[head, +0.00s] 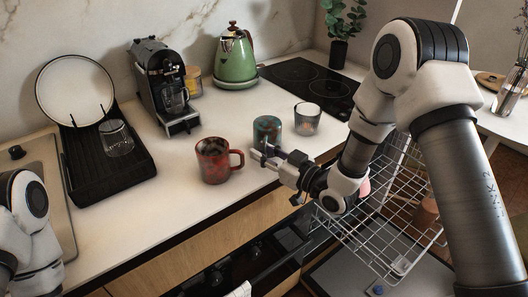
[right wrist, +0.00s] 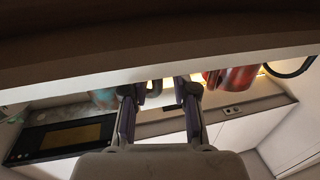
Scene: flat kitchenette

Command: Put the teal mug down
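The teal mug (head: 267,130), speckled with darker patches, appears upright on the white counter in the head view, near the front edge. My right gripper (head: 262,155) is just in front of the mug, its fingers pointing at it. In the right wrist view the fingers of my right gripper (right wrist: 157,90) stand apart, with a clear gap between them. Part of the teal mug (right wrist: 104,97) shows beside the left finger there, mostly hidden. I cannot tell whether the fingers touch it. My left gripper is out of view.
A red mug (head: 214,160) stands left of my right gripper, close by. A glass candle (head: 307,118) stands right of the teal mug. A coffee machine (head: 165,85), green kettle (head: 236,57) and black hob (head: 308,84) are behind. A wire dishwasher rack (head: 375,232) is pulled out below.

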